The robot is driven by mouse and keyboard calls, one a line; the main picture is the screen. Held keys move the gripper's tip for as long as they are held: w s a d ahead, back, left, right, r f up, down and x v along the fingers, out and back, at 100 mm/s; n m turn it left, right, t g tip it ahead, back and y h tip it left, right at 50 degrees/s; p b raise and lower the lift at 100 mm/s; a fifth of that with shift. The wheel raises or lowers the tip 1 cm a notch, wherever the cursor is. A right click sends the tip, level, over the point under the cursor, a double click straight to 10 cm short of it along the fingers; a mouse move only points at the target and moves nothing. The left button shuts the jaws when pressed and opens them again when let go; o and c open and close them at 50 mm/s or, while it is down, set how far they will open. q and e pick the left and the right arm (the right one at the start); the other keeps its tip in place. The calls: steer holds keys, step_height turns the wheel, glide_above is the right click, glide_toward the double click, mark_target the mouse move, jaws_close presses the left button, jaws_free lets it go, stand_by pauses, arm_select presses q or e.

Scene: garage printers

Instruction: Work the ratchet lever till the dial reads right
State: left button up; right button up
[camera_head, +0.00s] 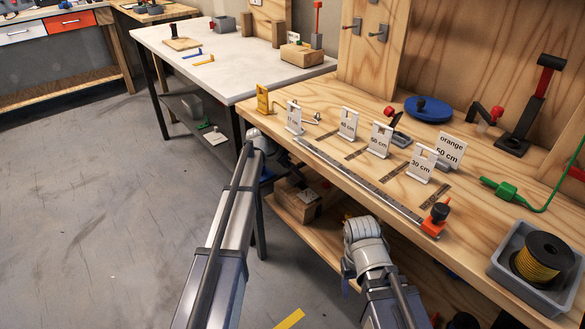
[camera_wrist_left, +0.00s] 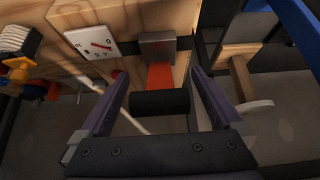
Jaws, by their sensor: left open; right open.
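In the left wrist view, a red lever (camera_wrist_left: 160,77) with a black cross grip (camera_wrist_left: 160,103) comes out of a grey block (camera_wrist_left: 157,47) on a wooden face. The grip lies between the spread fingers of my left gripper (camera_wrist_left: 161,82), which is open; I cannot tell whether they touch it. A white dial (camera_wrist_left: 90,42) with a red needle sits left of the block; its marks are too small to read. In the head view, my left gripper (camera_head: 262,142) is at the bench's near left corner, hiding the lever. My right gripper (camera_head: 362,238) is below the bench's front edge, empty.
The wooden bench (camera_head: 335,110) carries several white length signs, a metal rule (camera_head: 360,185) along its front, a blue disc (camera_head: 428,108) and a grey bin with a cable spool (camera_head: 541,258). A white table (camera_head: 225,70) stands behind. The floor at left is clear.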

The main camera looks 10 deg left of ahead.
arm_select(q)
steer(key=s+a, duration=0.7)
steer(key=s, duration=0.2)
steer(key=shift+s+a, duration=0.2)
steer(key=shift+s, duration=0.05)
